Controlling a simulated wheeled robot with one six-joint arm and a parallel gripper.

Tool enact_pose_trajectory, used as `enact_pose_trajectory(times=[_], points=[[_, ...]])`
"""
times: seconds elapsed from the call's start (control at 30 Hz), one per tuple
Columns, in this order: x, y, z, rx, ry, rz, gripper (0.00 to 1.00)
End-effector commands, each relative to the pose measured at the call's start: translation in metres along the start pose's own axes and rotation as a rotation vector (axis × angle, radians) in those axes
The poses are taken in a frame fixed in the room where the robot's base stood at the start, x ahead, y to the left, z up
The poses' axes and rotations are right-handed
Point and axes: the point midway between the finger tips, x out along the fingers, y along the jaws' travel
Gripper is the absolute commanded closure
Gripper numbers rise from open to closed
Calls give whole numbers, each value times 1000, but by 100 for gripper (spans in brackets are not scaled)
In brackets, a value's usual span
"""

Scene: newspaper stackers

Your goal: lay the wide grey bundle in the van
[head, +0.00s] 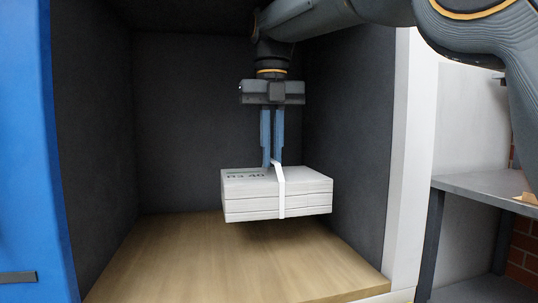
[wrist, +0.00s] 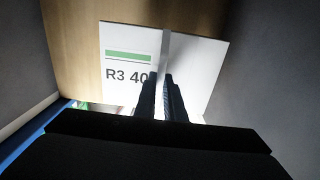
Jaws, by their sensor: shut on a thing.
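The wide grey bundle (head: 247,205) is a flat stack of pale newspapers with a white strap around its middle. It hangs level inside the van, with a gap and a shadow between it and the wooden floor (head: 180,270). My gripper (head: 272,163) points straight down and is shut on the strap at the top of the bundle. In the wrist view the bundle (wrist: 205,75) shows a green bar and the print "R3 40", partly covered by my gripper's fingers (wrist: 165,80).
Dark walls enclose the van's load space at the left, back (head: 185,130) and right (head: 350,130). A blue panel (head: 30,150) edges the opening at left and a white post (head: 405,170) at right. A grey table (head: 490,185) stands outside at right. The wooden floor in view is clear.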

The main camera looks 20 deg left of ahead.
Motion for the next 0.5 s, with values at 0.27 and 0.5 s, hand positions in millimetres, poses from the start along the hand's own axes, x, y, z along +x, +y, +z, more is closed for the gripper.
enact_pose_trajectory(times=[0.27,0.5], points=[[7,1,1,-7,-3,0,100],[27,2,1,-7,-4,0,100]])
